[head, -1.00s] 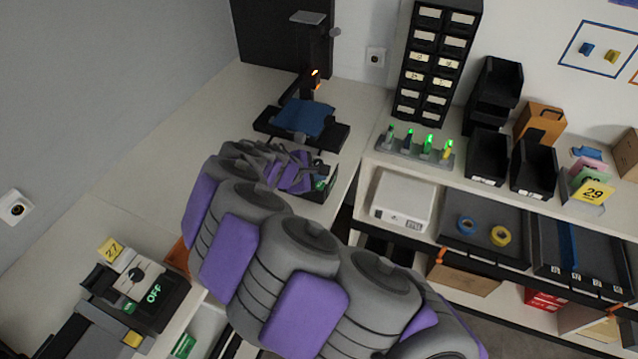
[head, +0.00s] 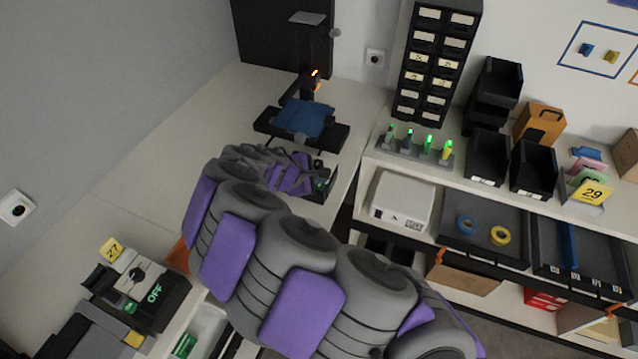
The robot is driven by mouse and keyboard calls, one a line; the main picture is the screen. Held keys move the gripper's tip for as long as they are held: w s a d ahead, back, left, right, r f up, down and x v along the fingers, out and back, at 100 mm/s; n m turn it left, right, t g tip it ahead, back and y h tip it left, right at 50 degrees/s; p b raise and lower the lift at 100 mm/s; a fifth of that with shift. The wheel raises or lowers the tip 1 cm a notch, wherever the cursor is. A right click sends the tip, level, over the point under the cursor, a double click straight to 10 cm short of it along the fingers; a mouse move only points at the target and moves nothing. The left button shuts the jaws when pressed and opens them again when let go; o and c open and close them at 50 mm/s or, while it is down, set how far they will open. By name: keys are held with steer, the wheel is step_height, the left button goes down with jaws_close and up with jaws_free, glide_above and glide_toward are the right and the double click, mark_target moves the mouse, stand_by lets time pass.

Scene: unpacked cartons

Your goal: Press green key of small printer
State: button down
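A small dark printer (head: 326,186) stands at the right edge of the left bench, mostly hidden behind my arm. A bit of green shows on its top, but I cannot make out the key's shape. My gripper (head: 296,176), with purple and grey parts, is at the printer's left side, over or against it. Its fingertips are hard to separate, so I cannot tell whether it is open or shut, or whether it touches the key.
A device with a green OFF display (head: 158,295) is at the lower left. A white box (head: 403,199) and a rack of green-lit tools (head: 414,150) stand on the right bench. The left bench's middle is clear.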

mark_target(318, 187)
steer(key=shift+f, duration=0.5)
stand_by(0.6)
stand_by(0.3)
steer(key=shift+r+p, duration=0.85)
steer(key=shift+r, duration=0.15)
steer(key=shift+r+p, duration=1.9)
steer(key=shift+r, duration=0.6)
